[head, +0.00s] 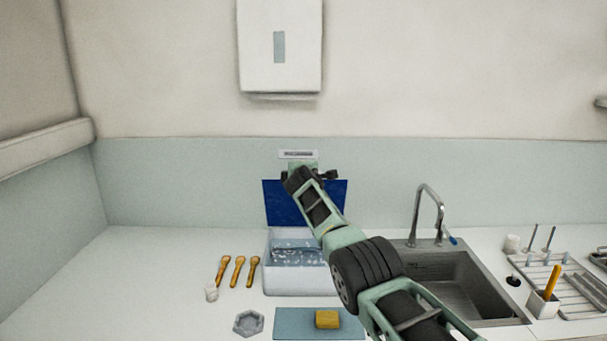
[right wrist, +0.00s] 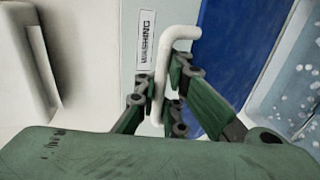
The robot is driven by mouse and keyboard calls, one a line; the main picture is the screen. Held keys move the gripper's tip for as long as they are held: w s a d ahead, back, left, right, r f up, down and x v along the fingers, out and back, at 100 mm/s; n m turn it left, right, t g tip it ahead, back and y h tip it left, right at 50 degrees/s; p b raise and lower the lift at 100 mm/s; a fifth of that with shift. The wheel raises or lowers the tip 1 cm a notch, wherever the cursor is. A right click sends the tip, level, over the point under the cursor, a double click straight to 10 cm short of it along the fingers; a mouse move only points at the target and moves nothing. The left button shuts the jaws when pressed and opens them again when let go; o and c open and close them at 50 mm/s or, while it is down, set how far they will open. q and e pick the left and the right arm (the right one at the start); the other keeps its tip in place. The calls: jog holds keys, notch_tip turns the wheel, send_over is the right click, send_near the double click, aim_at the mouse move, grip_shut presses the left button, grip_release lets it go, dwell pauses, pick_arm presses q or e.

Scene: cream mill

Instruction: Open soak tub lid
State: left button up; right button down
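The soak tub (head: 290,284) is a white box on the counter, with bluish liquid and white specks inside. Its blue lid (head: 282,205) stands upright at the tub's back edge, so the tub is open. My right gripper (head: 305,176) is at the lid's top edge, and my arm hides the lid's middle and part of the tub's right side. In the right wrist view, the fingers of my right gripper (right wrist: 163,95) close around a white bent handle (right wrist: 161,70) beside the blue lid (right wrist: 228,60). My left gripper is not in view.
A blue mat (head: 290,325) with a yellow block (head: 327,319) is in front. The sink (head: 455,290) and drying rack (head: 575,295) are to the right.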

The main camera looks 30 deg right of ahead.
jog(key=shift+w+a+r, duration=0.1)
jog(key=shift+r, duration=0.3)
jog(key=c, duration=1.8)
grip_release()
jog(key=shift+s+a+r, duration=0.1)
jog(key=shift+s, duration=0.15)
jog(key=shift+c, duration=0.2)
jog(key=shift+f, duration=0.25)
jog(key=shift+s+a, duration=0.15)
jog(key=v, duration=1.1)
jog(key=shift+s+r, duration=0.2)
jog(key=shift+s, duration=0.05)
